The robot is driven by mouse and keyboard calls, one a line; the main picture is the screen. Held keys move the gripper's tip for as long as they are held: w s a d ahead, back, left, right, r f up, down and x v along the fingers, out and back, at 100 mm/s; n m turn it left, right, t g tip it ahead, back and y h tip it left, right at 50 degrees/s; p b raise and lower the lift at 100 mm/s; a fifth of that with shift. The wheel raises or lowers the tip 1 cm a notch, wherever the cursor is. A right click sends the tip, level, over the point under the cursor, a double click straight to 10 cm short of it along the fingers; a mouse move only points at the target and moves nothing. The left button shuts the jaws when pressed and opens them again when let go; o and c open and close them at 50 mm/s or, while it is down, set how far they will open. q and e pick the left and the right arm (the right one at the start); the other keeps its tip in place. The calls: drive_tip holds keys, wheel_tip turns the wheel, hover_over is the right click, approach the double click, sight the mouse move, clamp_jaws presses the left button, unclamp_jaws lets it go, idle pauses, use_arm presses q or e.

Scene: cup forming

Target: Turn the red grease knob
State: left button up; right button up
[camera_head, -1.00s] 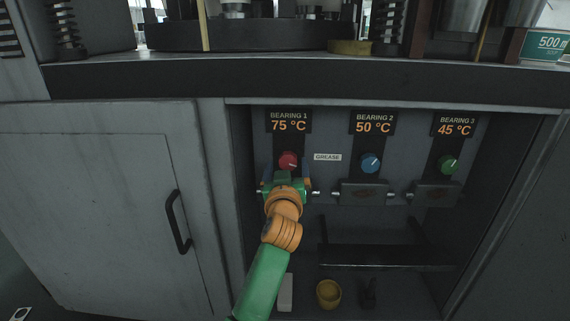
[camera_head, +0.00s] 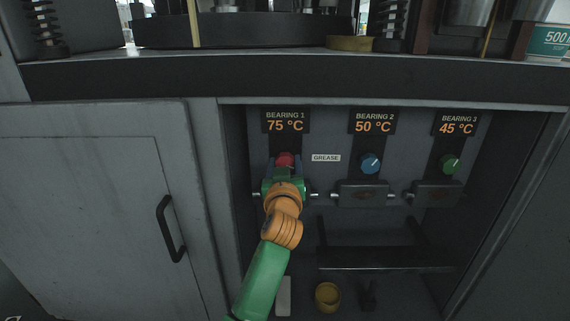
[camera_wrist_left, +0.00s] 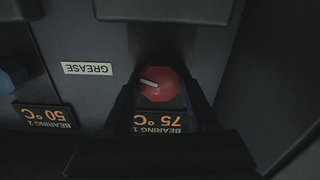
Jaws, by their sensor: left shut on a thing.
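The red grease knob (camera_head: 285,159) sits under the BEARING 1 display reading 75 °C. In the left wrist view the knob (camera_wrist_left: 158,84) is an octagonal red cap with a pale pointer line, seen upside down. My left gripper (camera_head: 285,164) is at the knob, with one dark finger on each side. It is shut on the knob; in the wrist view the fingers (camera_wrist_left: 160,90) flank it. The lower part of the knob is hidden by my gripper in the head view. My right gripper is not in view.
A blue knob (camera_head: 370,163) and a green knob (camera_head: 449,163) stand to the right, with metal boxes below. A GREASE label (camera_head: 326,158) is between red and blue. A cabinet wall (camera_head: 236,190) closes the recess at left. A yellow cup (camera_head: 328,296) stands low.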

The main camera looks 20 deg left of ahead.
use_arm(q)
drive_tip(key=shift+r+m+p, duration=0.1)
drive_tip(key=shift+m+p, duration=0.3)
drive_tip(key=shift+p, duration=0.05)
drive_tip(key=m+p, duration=0.2)
drive_tip(key=m, duration=0.1)
drive_tip(key=shift+m+p, duration=1.2)
drive_tip(key=shift+m, duration=0.9)
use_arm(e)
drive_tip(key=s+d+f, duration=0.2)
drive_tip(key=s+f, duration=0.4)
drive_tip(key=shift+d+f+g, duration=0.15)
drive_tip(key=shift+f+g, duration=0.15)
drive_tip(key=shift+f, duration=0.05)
use_arm(q)
drive_tip(key=o, duration=1.4)
drive_tip(key=shift+c, duration=0.2)
